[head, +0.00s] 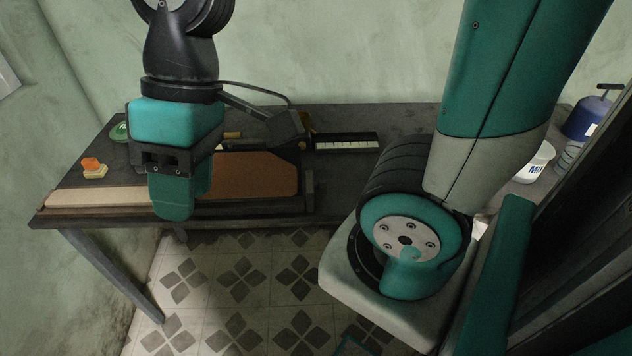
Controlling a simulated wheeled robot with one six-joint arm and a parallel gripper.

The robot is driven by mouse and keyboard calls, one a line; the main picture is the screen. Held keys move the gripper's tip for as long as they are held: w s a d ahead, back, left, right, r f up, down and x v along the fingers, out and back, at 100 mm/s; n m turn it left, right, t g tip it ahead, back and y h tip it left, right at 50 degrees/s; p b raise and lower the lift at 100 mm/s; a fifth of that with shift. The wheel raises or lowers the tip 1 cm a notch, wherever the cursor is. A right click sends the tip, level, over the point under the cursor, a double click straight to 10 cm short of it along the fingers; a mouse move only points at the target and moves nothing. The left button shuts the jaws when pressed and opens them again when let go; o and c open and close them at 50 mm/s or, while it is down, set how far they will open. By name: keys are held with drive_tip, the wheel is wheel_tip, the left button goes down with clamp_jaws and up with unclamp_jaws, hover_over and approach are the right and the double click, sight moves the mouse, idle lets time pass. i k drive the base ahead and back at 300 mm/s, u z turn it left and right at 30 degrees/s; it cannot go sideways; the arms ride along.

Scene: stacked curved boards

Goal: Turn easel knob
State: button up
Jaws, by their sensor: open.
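A brown board (255,172) lies near the front of the dark table, in a dark frame that looks like the easel. My gripper (182,198) hangs from the top left, with its teal fingers pointing down in front of the board's left part. It is open and nothing shows between its fingers. A small brass-coloured part (306,122) shows beside a dark raised bracket (285,130) behind the board's right end. I cannot tell whether it is the easel knob. My gripper is to its left and apart from it. My gripper hides part of the board's left side.
The dark table (400,117) stands against a green wall. An orange-and-cream block (92,168) and a green dish (121,132) are at the left. A white-and-black strip (347,142) lies right of the bracket. A white tub (535,165) and a blue canister (590,120) stand far right.

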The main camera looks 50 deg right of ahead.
sight(321, 186)
drive_tip(key=u, duration=1.65)
drive_tip(key=k, duration=0.65)
drive_tip(key=z, duration=1.65)
